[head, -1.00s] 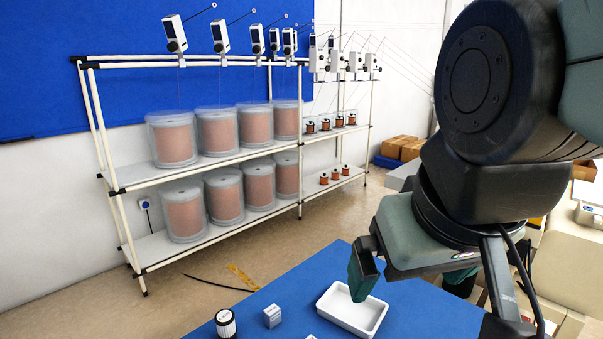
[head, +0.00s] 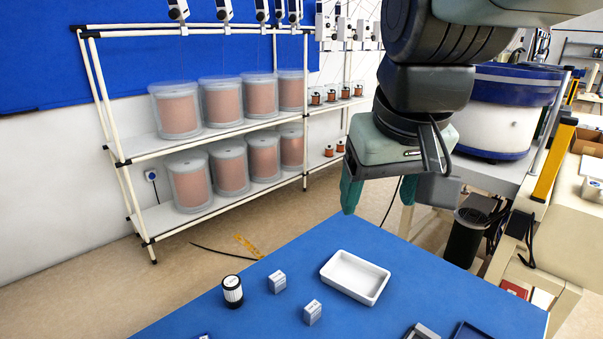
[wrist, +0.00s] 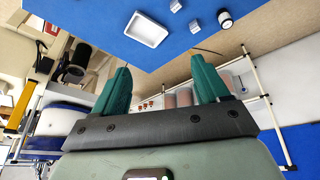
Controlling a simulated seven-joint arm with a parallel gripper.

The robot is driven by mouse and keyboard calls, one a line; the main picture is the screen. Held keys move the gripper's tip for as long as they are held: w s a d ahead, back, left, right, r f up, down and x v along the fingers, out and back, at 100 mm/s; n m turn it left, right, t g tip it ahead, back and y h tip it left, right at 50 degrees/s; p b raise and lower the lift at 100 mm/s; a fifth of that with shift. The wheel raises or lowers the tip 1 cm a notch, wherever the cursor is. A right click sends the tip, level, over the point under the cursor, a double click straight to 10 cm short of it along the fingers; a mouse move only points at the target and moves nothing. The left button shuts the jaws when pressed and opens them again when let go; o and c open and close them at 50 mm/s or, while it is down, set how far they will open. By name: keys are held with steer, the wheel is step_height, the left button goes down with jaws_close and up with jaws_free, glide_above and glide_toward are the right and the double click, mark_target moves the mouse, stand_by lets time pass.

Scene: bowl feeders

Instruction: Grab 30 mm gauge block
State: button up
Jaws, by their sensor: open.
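Two small pale blocks with dark marks stand on the blue table: one block (head: 277,282) beside the black-and-white jar, the other block (head: 312,312) nearer the front. Both also show in the wrist view, the first (wrist: 195,26) and the second (wrist: 176,5). Their marks are too small to read, so I cannot tell which, if either, is the 30 mm gauge block. My gripper (head: 393,197) is open and empty, above and beyond the table's far edge. In the wrist view its green fingers (wrist: 162,82) are spread, with nothing between them.
A white tray (head: 355,275), empty, lies right of the blocks. The jar (head: 232,291) stands left. A grey item (head: 421,331) and a dark blue tray (head: 471,332) are cut off at the front. A spool rack (head: 118,158) stands behind; a bowl feeder (head: 505,115) is at right.

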steer(key=w+a+f+n+g, duration=0.1)
steer(key=w+a+f, duration=0.1)
steer(key=w, duration=0.4)
steer(key=w+a+f+n, duration=0.1)
steer(key=w+a+f, duration=0.1)
steer(key=w, duration=0.4)
steer(key=n+g, duration=0.4)
steer(key=n, duration=0.1)
glide_above(277, 276)
step_height(277, 276, down, 29)
step_height(277, 276, down, 6)
steer(key=shift+d, duration=0.15)
steer(key=shift+a+f, duration=0.2)
steer(key=shift+f, duration=2.75)
steer(key=c, duration=1.2)
steer(key=shift+o, duration=0.2)
steer(key=shift+r, duration=0.1)
